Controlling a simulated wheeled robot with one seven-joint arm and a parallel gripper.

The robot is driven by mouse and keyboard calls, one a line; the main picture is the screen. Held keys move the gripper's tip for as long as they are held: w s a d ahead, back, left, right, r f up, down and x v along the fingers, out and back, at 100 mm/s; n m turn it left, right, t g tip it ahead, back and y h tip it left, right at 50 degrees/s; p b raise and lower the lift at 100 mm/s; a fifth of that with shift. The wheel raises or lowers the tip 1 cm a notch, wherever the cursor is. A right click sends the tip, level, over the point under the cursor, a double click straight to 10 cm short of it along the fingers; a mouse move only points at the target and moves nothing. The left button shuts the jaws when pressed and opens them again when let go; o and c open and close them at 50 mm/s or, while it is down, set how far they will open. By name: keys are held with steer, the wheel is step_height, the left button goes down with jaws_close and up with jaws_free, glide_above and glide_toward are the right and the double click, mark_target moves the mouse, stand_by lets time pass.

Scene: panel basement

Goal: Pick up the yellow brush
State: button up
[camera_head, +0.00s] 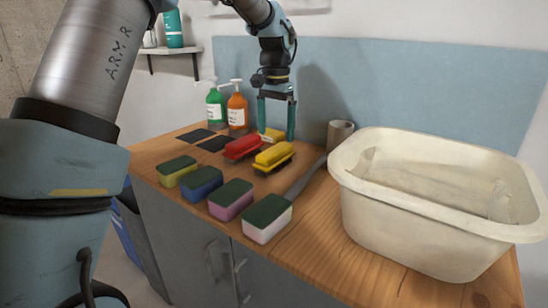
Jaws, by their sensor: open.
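The yellow brush (273,153) lies on the wooden counter with its dark bristles down, in the middle of the head view. My gripper (277,132) points down with its two teal fingers apart, behind the yellow brush. It looks open and empty, and the yellow brush is in front of the fingers. How high the fingertips are above the counter is hard to tell.
A red brush (242,146) lies just left of the yellow one. Several two-tone sponges (231,199) line the front edge. A grey flat tool (305,178) lies right of the brushes, by a large cream basin (363,198). Green (215,108) and orange (237,110) bottles stand behind.

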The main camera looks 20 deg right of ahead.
mark_target(275, 149)
steer(key=shift+s+a+f+p, duration=0.1)
steer(key=shift+f+p, duration=0.3)
steer(key=shift+f, duration=1.25)
steer(key=shift+a+f+p, duration=0.1)
steer(key=shift+f+p, duration=0.3)
steer(key=shift+f, duration=1.25)
jaws_close()
step_height(275, 149, up, 10)
steer(key=shift+r+b, duration=0.1)
steer(key=shift+b, duration=0.75)
